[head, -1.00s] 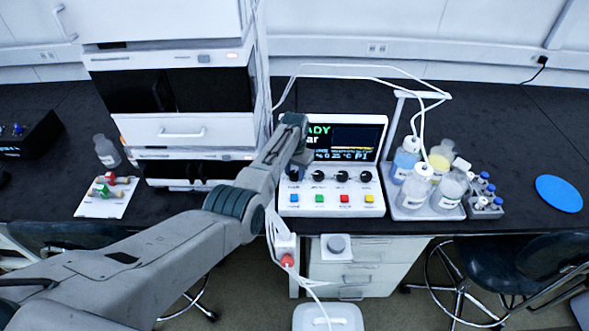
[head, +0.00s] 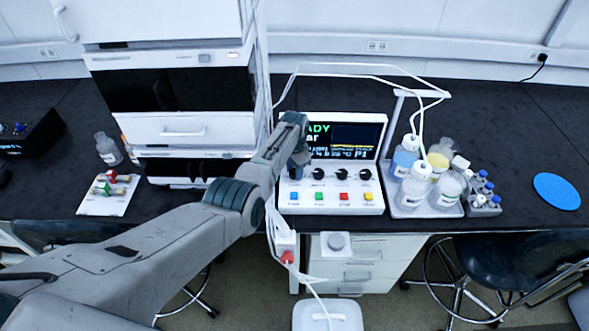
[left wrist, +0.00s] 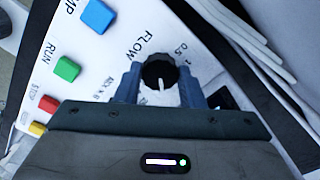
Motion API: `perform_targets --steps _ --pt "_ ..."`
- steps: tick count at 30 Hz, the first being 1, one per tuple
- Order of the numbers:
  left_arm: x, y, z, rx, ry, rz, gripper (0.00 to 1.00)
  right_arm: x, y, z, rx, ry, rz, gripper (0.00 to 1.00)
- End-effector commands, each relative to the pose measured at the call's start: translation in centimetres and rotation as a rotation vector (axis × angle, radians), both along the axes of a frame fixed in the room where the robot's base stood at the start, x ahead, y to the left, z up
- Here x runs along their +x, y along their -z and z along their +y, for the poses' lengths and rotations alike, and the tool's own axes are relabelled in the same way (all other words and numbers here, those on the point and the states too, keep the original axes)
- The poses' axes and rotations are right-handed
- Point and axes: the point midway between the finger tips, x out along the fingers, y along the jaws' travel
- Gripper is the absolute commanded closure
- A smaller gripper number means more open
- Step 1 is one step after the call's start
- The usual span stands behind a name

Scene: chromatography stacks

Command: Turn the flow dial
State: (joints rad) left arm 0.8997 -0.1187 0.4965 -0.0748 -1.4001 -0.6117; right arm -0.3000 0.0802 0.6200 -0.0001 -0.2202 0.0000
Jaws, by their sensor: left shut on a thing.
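The flow dial is a black knob (left wrist: 160,72) with a white pointer line, beside the printed word FLOW on a white control panel (left wrist: 105,65). My left gripper (left wrist: 160,84) is shut on the flow dial, with one blue-grey finger on each side of it. In the head view my left gripper (head: 297,165) reaches down to the leftmost knob of the white control box (head: 330,203) and hides most of that knob. The pointer points toward the gripper's palm in the left wrist view. My right gripper is not in view.
Other black knobs (head: 342,174) stand to the right of the gripper, above a row of coloured buttons (head: 319,196). The white instrument stack (head: 180,130) is close on the left. A tray of bottles (head: 425,208) stands to the right.

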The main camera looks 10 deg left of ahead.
Motion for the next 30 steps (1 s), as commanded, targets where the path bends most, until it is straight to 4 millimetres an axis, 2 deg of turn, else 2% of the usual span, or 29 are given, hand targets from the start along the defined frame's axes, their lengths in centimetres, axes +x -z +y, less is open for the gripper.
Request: perform_targets --steps 6,7,10,21,26,30 --pt "0.1 -0.1 0.0 -0.001 -0.001 -0.002 0.87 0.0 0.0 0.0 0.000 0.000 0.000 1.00" --pt "0.1 -0.1 0.0 -0.001 -0.001 -0.002 0.61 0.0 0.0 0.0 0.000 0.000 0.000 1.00" --pt "0.1 -0.1 0.0 -0.001 -0.001 -0.002 0.43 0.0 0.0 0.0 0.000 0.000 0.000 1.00" --pt "0.0 -0.5 0.0 -0.001 -0.001 -0.001 0.43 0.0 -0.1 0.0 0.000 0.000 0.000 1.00" --pt "0.1 -2.4 0.0 0.000 -0.001 -0.004 0.43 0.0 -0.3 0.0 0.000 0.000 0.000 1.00" --pt "0.1 -4.9 0.0 0.000 -0.002 -0.005 0.43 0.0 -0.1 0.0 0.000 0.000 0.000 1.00"
